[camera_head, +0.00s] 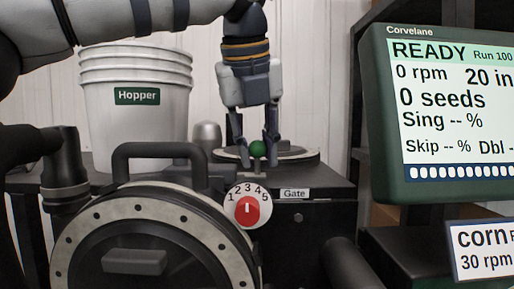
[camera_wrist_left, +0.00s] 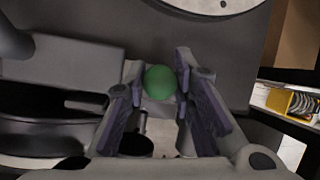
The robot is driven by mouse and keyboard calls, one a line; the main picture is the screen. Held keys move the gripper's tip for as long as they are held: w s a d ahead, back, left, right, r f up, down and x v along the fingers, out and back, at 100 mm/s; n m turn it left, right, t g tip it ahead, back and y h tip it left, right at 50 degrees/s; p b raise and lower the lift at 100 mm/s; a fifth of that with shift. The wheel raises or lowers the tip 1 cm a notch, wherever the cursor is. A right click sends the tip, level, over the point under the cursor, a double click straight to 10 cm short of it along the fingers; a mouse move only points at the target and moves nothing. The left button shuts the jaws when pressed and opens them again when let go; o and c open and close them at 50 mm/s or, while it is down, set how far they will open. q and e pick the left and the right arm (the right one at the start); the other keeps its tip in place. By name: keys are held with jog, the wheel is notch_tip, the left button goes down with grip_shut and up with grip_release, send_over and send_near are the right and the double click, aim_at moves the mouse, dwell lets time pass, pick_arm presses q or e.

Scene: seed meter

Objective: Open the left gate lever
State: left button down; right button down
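The gate lever shows as a green ball knob (camera_head: 257,149) above the black housing, behind the white "Gate" label (camera_head: 294,193). My left gripper (camera_head: 257,148) points down over it, with one finger on each side of the knob. In the left wrist view the green knob (camera_wrist_left: 160,82) lies between the open fingers (camera_wrist_left: 162,95), with a small gap visible on each side. The lever's stem below the knob is mostly hidden. My right gripper is not in view.
A white bucket labelled "Hopper" (camera_head: 137,105) stands at the left. A black handle (camera_head: 160,150) and a red dial (camera_head: 247,208) numbered 1 to 5 are in front. A green-framed monitor (camera_head: 384,120) reading "READY" and "0 seeds" stands close at the right.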

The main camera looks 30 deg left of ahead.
pick_arm(q)
jog(key=shift+w+d, duration=0.35)
jog(key=shift+d, duration=0.35)
jog(key=shift+w+d, duration=0.35)
jog(key=shift+d, duration=0.4)
jog(key=shift+w+d, duration=0.35)
jog(key=shift+d, duration=0.35)
jog(key=shift+s+a, duration=0.15)
jog(key=shift+a, duration=0.1)
jog(key=c, duration=1.6)
grip_release()
jog(key=shift+c, duration=0.2)
jog(key=shift+d, duration=0.1)
jog(key=v, duration=1.2)
